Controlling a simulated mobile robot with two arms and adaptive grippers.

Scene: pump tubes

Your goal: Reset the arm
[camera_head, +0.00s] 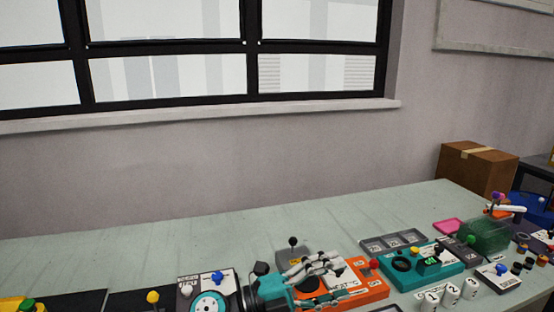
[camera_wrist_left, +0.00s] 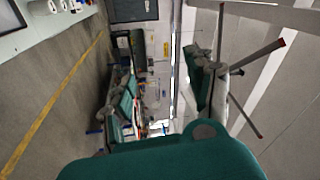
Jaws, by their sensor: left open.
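My left gripper (camera_head: 335,268) reaches in from the lower middle of the head view, its dark wrist and teal link at the bottom edge. Its pale fingers are open, point to the right and hold nothing visible. It is in front of an orange device (camera_head: 372,288) and hides part of it; I cannot tell whether they touch. The left wrist view looks sideways into the room, with no table object near the gripper. My right gripper is not in view.
The pale green table (camera_head: 200,243) is clear along its back. A teal device (camera_head: 440,273), white numbered tubes (camera_head: 451,294), a grey tray (camera_head: 393,241) and a green container (camera_head: 486,235) stand to the right. A cardboard box (camera_head: 477,170) is at the back right.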

